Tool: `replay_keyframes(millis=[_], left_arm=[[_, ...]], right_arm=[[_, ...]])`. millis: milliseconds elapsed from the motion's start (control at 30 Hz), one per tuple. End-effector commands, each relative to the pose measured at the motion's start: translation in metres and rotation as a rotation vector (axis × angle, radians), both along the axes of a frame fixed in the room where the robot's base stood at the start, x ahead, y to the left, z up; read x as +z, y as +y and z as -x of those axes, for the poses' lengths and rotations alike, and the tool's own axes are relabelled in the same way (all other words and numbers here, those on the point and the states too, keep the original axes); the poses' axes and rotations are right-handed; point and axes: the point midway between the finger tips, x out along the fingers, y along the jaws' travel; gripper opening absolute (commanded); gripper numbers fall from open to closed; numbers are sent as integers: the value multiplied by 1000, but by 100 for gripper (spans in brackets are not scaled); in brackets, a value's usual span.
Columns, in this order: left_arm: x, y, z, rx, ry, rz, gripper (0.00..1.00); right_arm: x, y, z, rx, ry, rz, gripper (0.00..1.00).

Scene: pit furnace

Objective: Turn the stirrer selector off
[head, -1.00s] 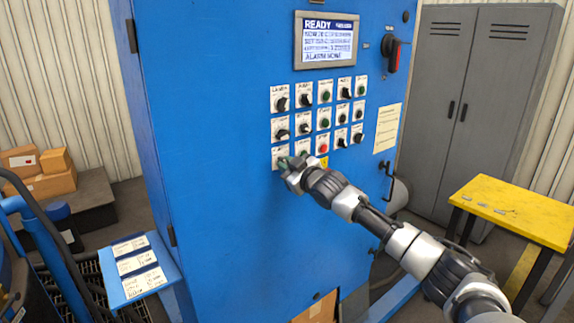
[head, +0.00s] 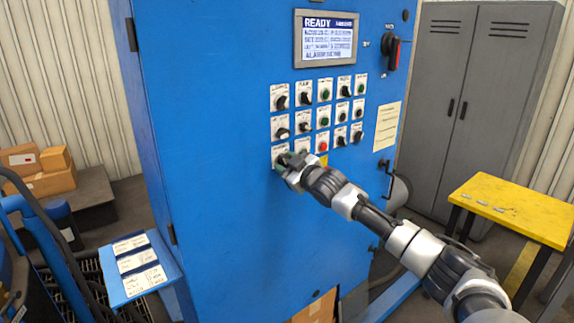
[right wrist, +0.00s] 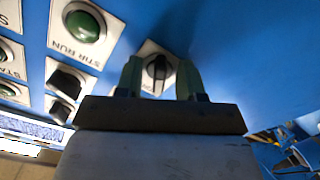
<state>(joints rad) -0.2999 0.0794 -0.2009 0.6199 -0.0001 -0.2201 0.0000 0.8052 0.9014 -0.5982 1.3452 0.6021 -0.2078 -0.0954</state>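The selector at the bottom left of the blue cabinet's button panel is a black knob (right wrist: 157,73) on a white plate, and its label is mostly hidden. The knob's ridge runs nearly up and down in the right wrist view. My right gripper (right wrist: 160,80) has its two green fingers apart, one on each side of the knob, with a visible gap on both sides. In the head view the right gripper (head: 286,161) is at the panel's lower left corner and covers most of this selector. My left gripper is out of view.
A green STIR RUN lamp (right wrist: 85,27) and several other knobs sit close beside the gripper. Above are a READY screen (head: 326,39) and a red-black switch (head: 392,53). A label shelf (head: 140,268) juts out at left; a yellow table (head: 510,210) stands at right.

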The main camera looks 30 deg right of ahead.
Motion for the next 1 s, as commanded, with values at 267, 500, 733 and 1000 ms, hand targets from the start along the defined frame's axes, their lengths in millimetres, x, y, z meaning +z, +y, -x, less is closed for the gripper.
replay_keyframes(millis=[267,500,733,1000], left_arm=[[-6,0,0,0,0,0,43],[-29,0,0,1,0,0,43],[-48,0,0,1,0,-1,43],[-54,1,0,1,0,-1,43]], right_arm=[[-3,-1,9,0,1,-1,38],[-7,-5,50,1,2,4,38],[-6,-8,91,-1,4,3,38],[-1,-9,108,0,0,0,38]])
